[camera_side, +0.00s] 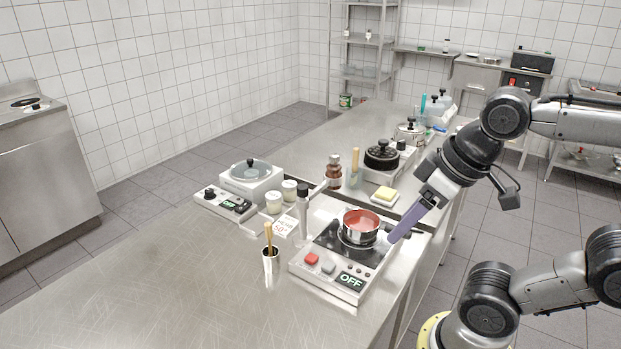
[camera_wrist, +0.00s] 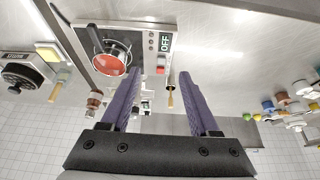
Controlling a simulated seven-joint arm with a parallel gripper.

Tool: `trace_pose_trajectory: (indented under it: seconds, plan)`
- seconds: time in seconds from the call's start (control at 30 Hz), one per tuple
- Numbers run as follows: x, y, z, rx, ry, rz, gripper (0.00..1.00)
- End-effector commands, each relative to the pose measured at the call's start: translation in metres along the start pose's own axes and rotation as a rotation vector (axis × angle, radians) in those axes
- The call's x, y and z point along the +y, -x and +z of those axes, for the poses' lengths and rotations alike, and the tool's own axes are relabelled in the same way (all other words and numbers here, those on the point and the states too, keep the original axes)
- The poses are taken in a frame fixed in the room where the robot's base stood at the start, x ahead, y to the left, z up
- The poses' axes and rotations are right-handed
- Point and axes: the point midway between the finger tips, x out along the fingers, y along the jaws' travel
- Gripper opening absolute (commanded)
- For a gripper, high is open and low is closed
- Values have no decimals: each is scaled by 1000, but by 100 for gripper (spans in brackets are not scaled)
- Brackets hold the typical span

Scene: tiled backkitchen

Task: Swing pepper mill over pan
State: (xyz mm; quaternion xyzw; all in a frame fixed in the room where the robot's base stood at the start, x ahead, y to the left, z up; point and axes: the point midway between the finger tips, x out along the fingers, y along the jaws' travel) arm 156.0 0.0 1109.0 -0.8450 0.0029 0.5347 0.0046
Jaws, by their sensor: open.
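The pan is a small red saucepan (camera_side: 360,228) on the hot plate (camera_side: 330,278), whose display reads OFF; it also shows in the wrist view (camera_wrist: 108,63). The brown one also shows in the wrist view (camera_wrist: 94,101). My gripper (camera_side: 392,239) has purple fingers and is beside the pan's right side in the side view. In the wrist view my gripper (camera_wrist: 160,74) is open, with nothing held between its fingertips.
A metal cup with wooden-handled tools (camera_side: 271,262) stands left of the hot plate. The front left counter (camera_side: 150,290) is clear.

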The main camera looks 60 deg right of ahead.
Motion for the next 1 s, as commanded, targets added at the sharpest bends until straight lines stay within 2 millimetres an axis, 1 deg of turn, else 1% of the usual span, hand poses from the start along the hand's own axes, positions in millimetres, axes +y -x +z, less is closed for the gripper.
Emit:
trace_pose_trajectory:
  seconds: [0.03,0.1,0.17,0.23,0.33,0.4,0.47,0.5,0.57,0.63,0.7,0.8,0.9,1.0]
  plan:
    - [0,12,-12,-7,-4,0,62]
    - [1,27,-30,-33,-13,3,62]
    - [2,40,-48,-60,-23,6,62]
    - [4,52,-71,-93,-36,10,62]
    - [7,65,-106,-148,-59,17,62]
    - [11,70,-132,-187,-74,22,62]
    - [14,71,-153,-218,-88,26,62]
    - [17,70,-167,-239,-97,28,62]
    - [22,67,-187,-269,-110,32,62]
    - [27,59,-209,-303,-124,35,62]
    - [34,48,-229,-335,-139,39,62]
    - [42,28,-251,-369,-155,42,62]
    - [50,7,-265,-392,-168,45,62]
    - [54,-10,-268,-423,-177,45,62]
